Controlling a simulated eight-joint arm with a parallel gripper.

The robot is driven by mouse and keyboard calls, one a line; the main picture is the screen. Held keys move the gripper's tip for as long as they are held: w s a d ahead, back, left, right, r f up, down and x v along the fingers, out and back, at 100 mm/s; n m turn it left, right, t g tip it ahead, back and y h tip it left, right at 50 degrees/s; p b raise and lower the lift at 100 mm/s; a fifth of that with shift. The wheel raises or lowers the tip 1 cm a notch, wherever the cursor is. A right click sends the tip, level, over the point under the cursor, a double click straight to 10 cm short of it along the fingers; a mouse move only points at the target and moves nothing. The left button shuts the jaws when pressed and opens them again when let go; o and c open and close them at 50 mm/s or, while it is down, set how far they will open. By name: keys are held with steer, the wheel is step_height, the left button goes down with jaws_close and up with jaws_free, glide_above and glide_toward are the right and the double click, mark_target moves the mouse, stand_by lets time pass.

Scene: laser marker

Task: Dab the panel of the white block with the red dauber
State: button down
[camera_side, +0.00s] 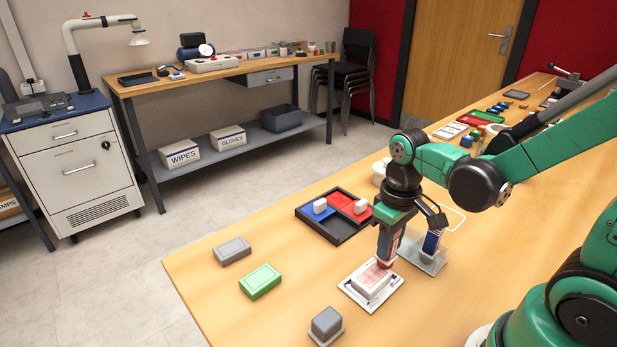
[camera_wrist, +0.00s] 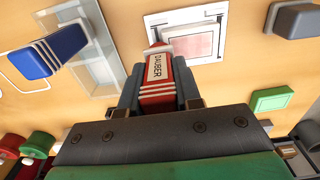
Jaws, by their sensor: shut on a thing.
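My gripper (camera_side: 388,236) is shut on the red dauber (camera_side: 385,254), holding it tip down; its "DAUBER" label shows in the wrist view (camera_wrist: 157,72). The white block (camera_side: 369,287) lies in a white frame (camera_side: 352,292) on the table. The panel (camera_side: 376,274) on its top is pale pink, and it also shows in the wrist view (camera_wrist: 193,43). The dauber's tip is at the panel's far edge in the side view and by its left edge in the wrist view. I cannot tell whether the tip touches it.
A blue dauber (camera_side: 431,242) stands in a clear holder (camera_side: 428,262) close by on the right. A black tray (camera_side: 344,232) with blue and red pads lies behind. Green (camera_side: 260,281) and grey (camera_side: 233,250) blocks are left; another grey block (camera_side: 326,323) is in front.

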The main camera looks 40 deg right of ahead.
steer(key=shift+a+r, duration=0.2)
steer(key=shift+a, duration=0.35)
steer(key=shift+a+f, duration=0.2)
steer(key=shift+a, duration=2.65)
steer(key=shift+d, duration=3.15)
steer(key=shift+d+r, duration=0.15)
steer(key=shift+r, duration=0.45)
steer(key=shift+d+r, duration=0.15)
steer(key=shift+r, duration=3.35)
steer(key=shift+a, duration=0.1)
